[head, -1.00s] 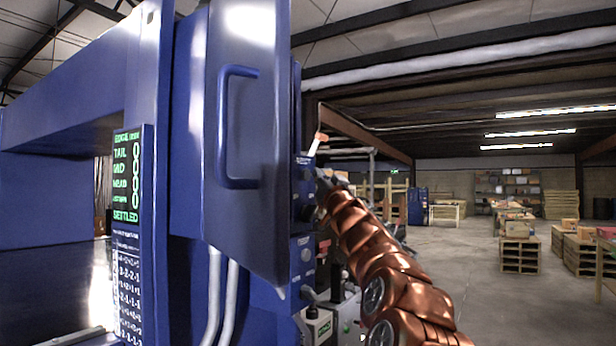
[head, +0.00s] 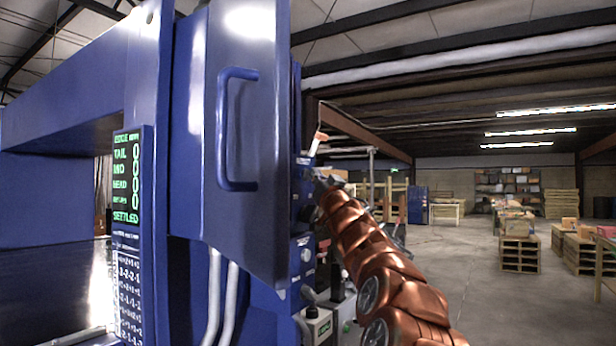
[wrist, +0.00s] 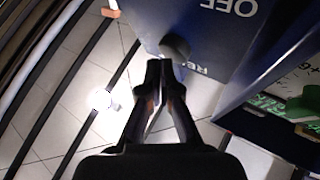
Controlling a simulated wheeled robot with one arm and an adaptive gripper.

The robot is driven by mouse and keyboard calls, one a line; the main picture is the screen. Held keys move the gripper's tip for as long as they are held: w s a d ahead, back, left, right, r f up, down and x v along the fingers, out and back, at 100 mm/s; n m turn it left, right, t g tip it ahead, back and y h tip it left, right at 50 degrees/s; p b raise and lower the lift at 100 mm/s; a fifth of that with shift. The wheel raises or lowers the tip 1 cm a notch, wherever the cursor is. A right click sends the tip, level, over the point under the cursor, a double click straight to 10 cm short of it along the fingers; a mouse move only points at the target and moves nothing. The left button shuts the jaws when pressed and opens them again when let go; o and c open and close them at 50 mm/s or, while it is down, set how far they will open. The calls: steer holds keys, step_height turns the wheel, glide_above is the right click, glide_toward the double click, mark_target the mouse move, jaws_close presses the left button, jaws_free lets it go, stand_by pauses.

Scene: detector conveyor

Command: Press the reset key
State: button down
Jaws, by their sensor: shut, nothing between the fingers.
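A dark round key (wrist: 175,46) stands out from the blue panel in the wrist view, beside partly hidden, upside-down lettering that starts "RE". My gripper (wrist: 166,66) is shut and empty, with its fingertips just below the key and overlapping its lower edge in the picture. I cannot tell whether they touch it. In the head view my arm reaches to the narrow side panel (head: 303,250) of the blue cabinet. The fingertips and the key cannot be made out there.
The open blue door (head: 250,130) with its handle stands left of my arm. A display (head: 126,180) reads "SETTLED". A red-tipped lever (head: 319,140) rises above the panel. A green button (wrist: 305,107) shows at right in the wrist view.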

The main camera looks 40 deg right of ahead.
steer(key=shift+w+a, duration=0.15)
steer(key=shift+w, duration=0.35)
stand_by(0.6)
stand_by(0.3)
steer(key=shift+s+d+p, duration=0.2)
steer(key=shift+s+p, duration=0.25)
steer(key=shift+s, duration=0.45)
steer(key=s, duration=0.1)
steer(key=s+d+p, duration=0.1)
steer(key=s, duration=0.1)
steer(key=s+p, duration=0.1)
steer(key=shift+s+d, duration=0.25)
steer(key=shift+s, duration=0.15)
stand_by(0.7)
